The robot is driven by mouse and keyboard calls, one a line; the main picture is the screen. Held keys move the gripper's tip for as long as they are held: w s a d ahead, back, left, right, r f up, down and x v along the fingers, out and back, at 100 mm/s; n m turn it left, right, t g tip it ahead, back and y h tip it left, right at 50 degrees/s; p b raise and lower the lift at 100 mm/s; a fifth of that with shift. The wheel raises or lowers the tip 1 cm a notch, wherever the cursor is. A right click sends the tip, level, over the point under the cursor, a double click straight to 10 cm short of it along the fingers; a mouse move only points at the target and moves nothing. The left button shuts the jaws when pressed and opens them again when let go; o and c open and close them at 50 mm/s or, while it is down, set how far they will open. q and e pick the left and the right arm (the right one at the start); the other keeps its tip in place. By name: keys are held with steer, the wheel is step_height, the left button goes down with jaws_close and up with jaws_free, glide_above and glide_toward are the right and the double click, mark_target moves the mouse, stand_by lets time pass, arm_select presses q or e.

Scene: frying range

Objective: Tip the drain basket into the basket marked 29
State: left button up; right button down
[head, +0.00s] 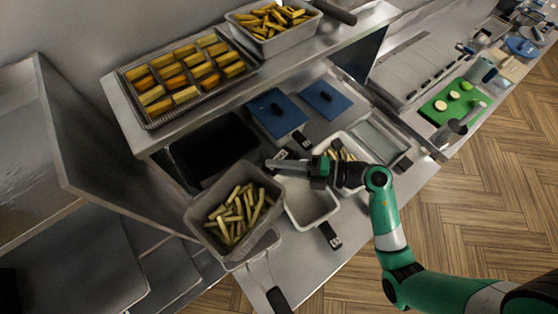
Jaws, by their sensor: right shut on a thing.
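My right gripper (300,166) comes in from the right. It is shut on the drain basket, at the upper right edge of this grey basket (190,215). The drain basket holds several pale fries (238,212) and appears held above the range, tilted in the picture. A white basket (310,203) with a dark tag (330,236) is just right of it, below the gripper. Another white basket (352,143) with fries stands behind my gripper, partly hidden. The tag numbers are too small to read, so I cannot tell which basket is 29. My left gripper is not in view.
A rack of fried sticks (185,75) and a grey tub of fries (275,32) stand on the upper shelf. Two blue lids (278,113) (324,99) lie behind the baskets. A black handle (279,300) juts out at the front. A green board (455,105) lies far right.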

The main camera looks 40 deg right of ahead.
steer(key=r+m+g+p, duration=0.1)
steer(key=g+p, duration=0.1)
steer(key=p, duration=0.2)
steer(key=r+g+h+p, duration=0.1)
steer(key=g+p, duration=0.1)
steer(key=p, duration=0.2)
steer(key=shift+w+r+m+h, duration=0.3)
steer(key=shift+w+r+m, duration=0.1)
arm_select(q)
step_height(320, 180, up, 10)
steer(key=p, duration=0.1)
arm_select(e)
steer(key=shift+w+r+g, duration=0.15)
steer(key=shift+w+g, duration=0.1)
steer(key=shift+g, duration=0.35)
arm_select(q)
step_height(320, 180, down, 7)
steer(key=b, duration=0.6)
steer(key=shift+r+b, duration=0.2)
steer(key=shift+b, duration=0.15)
arm_select(e)
steer(key=w+f+m+g+h, duration=0.1)
steer(key=w+f+m+g, duration=0.2)
steer(key=g, duration=0.6)
steer(key=w+f, duration=0.1)
steer(key=w, duration=0.1)
steer(key=shift+w+a+f+g+h, duration=0.2)
steer(key=shift+w+a+g+h, duration=0.1)
steer(key=shift+h, duration=0.1)
